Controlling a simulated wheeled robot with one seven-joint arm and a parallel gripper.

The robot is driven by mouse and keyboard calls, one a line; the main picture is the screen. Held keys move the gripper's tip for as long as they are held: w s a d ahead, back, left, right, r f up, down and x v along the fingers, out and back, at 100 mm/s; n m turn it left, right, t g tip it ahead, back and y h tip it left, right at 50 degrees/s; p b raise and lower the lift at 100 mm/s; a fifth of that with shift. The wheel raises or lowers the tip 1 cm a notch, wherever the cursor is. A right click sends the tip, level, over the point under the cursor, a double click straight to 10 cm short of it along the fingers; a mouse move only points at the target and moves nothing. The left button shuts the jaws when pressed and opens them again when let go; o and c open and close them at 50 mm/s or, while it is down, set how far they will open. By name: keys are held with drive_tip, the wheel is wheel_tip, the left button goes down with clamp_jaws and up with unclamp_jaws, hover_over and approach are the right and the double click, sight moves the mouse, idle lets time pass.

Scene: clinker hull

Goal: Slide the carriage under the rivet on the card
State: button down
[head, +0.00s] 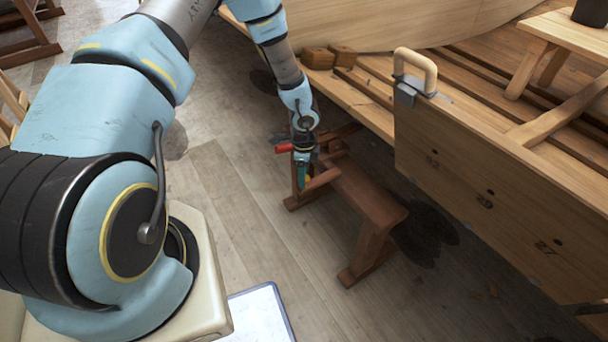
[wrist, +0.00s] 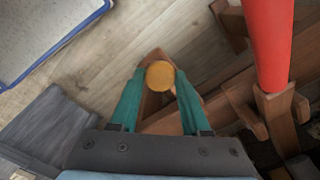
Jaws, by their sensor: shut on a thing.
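The carriage appears to be the grey block (head: 405,95) with a pale wooden loop handle (head: 418,68), on the top edge of an upright plank (head: 450,160) at right in the head view. The plank carries small dark rivet-like spots and number marks, one like 27. A white panel with a blue edge (head: 258,315), perhaps the card, lies at the bottom; it also shows in the wrist view (wrist: 40,35), its writing unreadable. My gripper (head: 304,180), with teal fingers, is over the small bench, far left of the carriage. It is shut on a round orange-yellow thing (wrist: 160,75).
A brown wooden bench (head: 365,195) stands below my gripper. A red cylinder (head: 283,148) is close beside it, large at right in the wrist view (wrist: 268,40). Wooden blocks (head: 318,58) lie by the hull (head: 360,20). Floor in front is mostly clear.

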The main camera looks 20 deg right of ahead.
drive_tip(key=shift+s, duration=0.1)
drive_tip(key=shift+s+d+f+b, duration=0.1)
drive_tip(key=shift+s+d+b, duration=0.05)
drive_tip(key=shift+s+b, duration=0.2)
drive_tip(key=s+d+b, duration=0.1)
drive_tip(key=s+b, duration=0.4)
drive_tip(key=s, duration=0.4)
drive_tip(key=shift+d+b, duration=0.3)
drive_tip(key=shift+b, duration=0.1)
drive_tip(key=shift+c, duration=1.9)
unclamp_jaws()
wheel_tip(320, 180, up, 11)
drive_tip(key=p, duration=0.2)
